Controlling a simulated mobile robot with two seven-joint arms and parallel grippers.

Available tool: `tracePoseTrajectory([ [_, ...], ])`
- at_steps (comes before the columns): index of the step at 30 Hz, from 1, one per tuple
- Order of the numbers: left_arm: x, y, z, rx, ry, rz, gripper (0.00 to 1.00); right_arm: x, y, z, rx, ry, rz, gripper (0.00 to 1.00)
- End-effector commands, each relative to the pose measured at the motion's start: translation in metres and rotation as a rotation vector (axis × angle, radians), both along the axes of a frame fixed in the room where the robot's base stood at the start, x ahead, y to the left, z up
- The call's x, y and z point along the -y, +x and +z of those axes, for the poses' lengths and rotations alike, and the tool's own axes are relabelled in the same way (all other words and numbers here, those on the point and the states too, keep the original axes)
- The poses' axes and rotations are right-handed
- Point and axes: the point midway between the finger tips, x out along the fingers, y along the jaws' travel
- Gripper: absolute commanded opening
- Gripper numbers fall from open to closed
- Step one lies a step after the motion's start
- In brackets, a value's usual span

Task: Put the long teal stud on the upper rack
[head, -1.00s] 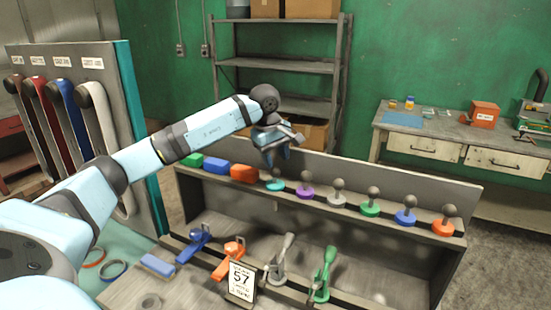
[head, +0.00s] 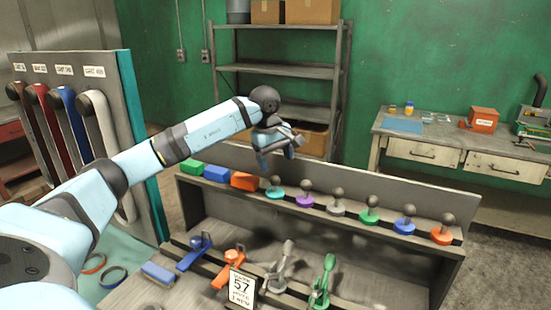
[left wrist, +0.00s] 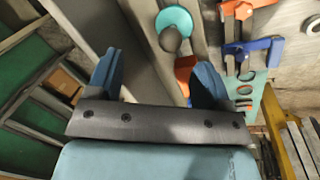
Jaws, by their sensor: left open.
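A teal round piece (head: 274,194) with a dark ball on top stands on the upper ledge (head: 322,212) of the bench rack, at the left of a row of similar coloured pieces. It also shows in the left wrist view (left wrist: 175,19), beyond the fingers. How long it is I cannot tell. My left gripper (head: 276,158) is open and empty, above and close to the teal piece. Its two blue fingers (left wrist: 158,62) are spread in the left wrist view, with nothing between them. My right gripper is out of view.
Green, blue and orange blocks (head: 244,181) lie left of the teal piece, and a purple piece (head: 304,202) stands to its right. Several clamps (head: 322,280) stand on the lower ledge. A panel (head: 310,182) rises behind the row. A grey shelf unit (head: 275,69) stands behind.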

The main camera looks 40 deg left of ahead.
Motion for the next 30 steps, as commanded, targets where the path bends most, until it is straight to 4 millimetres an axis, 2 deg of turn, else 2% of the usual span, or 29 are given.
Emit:
tracePoseTrajectory([
  [2, 0.000, 0.000, 0.000, 0.000, 0.000, 0.000, 0.73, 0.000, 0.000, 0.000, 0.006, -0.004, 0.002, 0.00],
  [5, -0.001, -0.002, 0.012, 0.003, 0.001, 0.000, 0.73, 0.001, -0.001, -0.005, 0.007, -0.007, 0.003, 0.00],
  [15, -0.005, -0.016, 0.087, 0.006, 0.000, 0.001, 0.73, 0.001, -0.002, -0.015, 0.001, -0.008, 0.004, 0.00],
  [21, -0.006, -0.022, 0.121, 0.003, 0.000, 0.000, 0.73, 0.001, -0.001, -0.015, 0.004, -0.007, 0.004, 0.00],
  [25, -0.007, -0.024, 0.133, 0.002, 0.000, 0.000, 0.73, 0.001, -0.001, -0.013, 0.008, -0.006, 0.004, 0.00],
  [30, -0.007, -0.025, 0.136, 0.000, 0.000, 0.000, 0.73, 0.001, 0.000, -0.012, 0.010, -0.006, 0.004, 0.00],
])
